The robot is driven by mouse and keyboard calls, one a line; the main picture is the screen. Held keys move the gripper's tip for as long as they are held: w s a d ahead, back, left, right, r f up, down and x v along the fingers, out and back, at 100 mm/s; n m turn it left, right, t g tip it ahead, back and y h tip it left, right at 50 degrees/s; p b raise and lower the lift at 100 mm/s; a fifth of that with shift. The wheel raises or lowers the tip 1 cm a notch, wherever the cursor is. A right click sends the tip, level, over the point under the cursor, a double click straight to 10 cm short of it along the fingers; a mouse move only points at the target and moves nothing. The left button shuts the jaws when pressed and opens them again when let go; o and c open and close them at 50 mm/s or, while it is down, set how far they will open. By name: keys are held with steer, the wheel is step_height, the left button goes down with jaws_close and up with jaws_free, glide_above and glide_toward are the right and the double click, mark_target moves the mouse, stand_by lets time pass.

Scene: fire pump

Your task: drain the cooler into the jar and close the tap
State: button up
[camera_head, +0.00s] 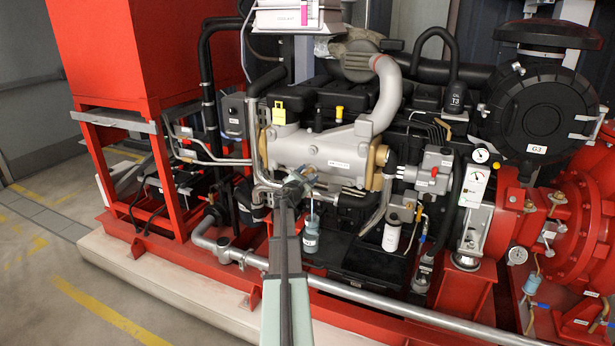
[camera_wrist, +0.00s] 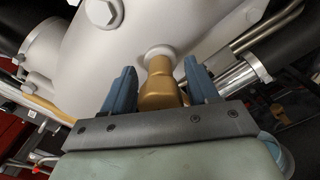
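The cooler (camera_head: 325,152) is a silver-grey cylinder lying across the front of the engine, with a white label. Its pale body (camera_wrist: 150,25) fills the upper wrist view. A brass tap (camera_wrist: 160,85) sticks out of it. My gripper (camera_wrist: 160,70) has its two blue fingers open, one on each side of the tap, with small gaps showing. In the head view my gripper (camera_head: 300,180) is at the underside of the cooler and hides the tap. A bluish jar (camera_head: 311,237) sits just below and right of it, upright. The tap's handle position cannot be told.
A white canister (camera_head: 391,233) stands right of the jar. A grey pipe (camera_head: 380,306) runs along the red base frame in front. A red box (camera_head: 150,50) on legs is at left. Gauges and valves crowd the right. The floor at front left is clear.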

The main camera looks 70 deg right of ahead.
steer(key=shift+o, duration=0.3)
steer(key=shift+a, duration=0.15)
steer(key=a, duration=1.3)
steer(key=shift+a, duration=0.3)
